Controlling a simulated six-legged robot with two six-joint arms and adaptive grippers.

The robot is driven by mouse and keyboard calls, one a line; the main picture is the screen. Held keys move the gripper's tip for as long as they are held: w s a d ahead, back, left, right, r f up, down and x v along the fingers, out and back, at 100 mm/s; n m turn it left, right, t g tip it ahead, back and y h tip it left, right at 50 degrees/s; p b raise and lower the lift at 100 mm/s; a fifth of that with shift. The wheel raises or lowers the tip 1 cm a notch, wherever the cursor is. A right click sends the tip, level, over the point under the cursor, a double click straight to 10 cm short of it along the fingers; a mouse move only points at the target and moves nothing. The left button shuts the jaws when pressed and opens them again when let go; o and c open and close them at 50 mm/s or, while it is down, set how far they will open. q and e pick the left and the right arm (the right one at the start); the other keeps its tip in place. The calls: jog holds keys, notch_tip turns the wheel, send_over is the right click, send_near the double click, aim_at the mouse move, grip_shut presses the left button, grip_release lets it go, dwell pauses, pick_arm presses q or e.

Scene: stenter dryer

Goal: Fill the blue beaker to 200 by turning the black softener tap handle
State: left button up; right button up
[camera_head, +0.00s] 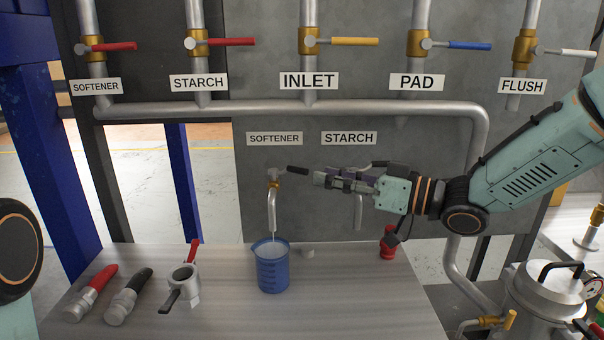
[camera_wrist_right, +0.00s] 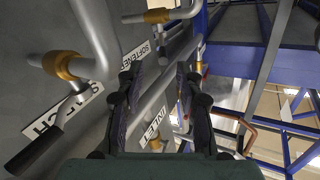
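The blue beaker (camera_head: 272,274) stands upright on the bench under the softener spout (camera_head: 272,212). A thin pale stream seems to run from the spout into it. Its markings are too small to read, so I cannot tell the level. The black softener tap handle (camera_head: 298,169) points right from its brass tap (camera_head: 274,178). My right gripper (camera_head: 322,178) is just right of the handle's end, apart from it. In the right wrist view its two fingers (camera_wrist_right: 160,92) are apart with nothing between them. My left gripper is out of view.
The starch spout (camera_head: 359,212) hangs behind my right gripper; a black tap handle by the starch label shows in the wrist view (camera_wrist_right: 35,148). Red-handled (camera_head: 90,293) and black-handled (camera_head: 130,297) fittings, a clamp-like fitting (camera_head: 183,280) and a red object (camera_head: 388,243) are on the bench (camera_head: 345,300).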

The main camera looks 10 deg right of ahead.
aim_at(298, 171)
jog(key=shift+w+a+r, duration=0.15)
jog(key=shift+a+r, duration=0.05)
jog(key=shift+a, duration=0.8)
jog(key=w, duration=0.1)
jog(key=w+a, duration=0.2)
jog(key=shift+w+a+f+b, duration=0.25)
jog(key=shift+f+b, duration=0.05)
jog(key=shift+w+a+r, duration=0.1)
jog(key=shift+a, duration=0.25)
jog(key=shift+a+r, duration=0.2)
jog(key=shift+a, duration=0.2)
jog(key=shift+w+d+f, duration=0.15)
jog(key=shift+w+d, duration=0.05)
jog(key=shift+w, duration=0.05)
jog(key=shift+c, duration=0.5)
jog(key=shift+s+a, duration=0.2)
jog(key=c, duration=0.4)
jog(key=shift+w+d, duration=0.1)
grip_shut()
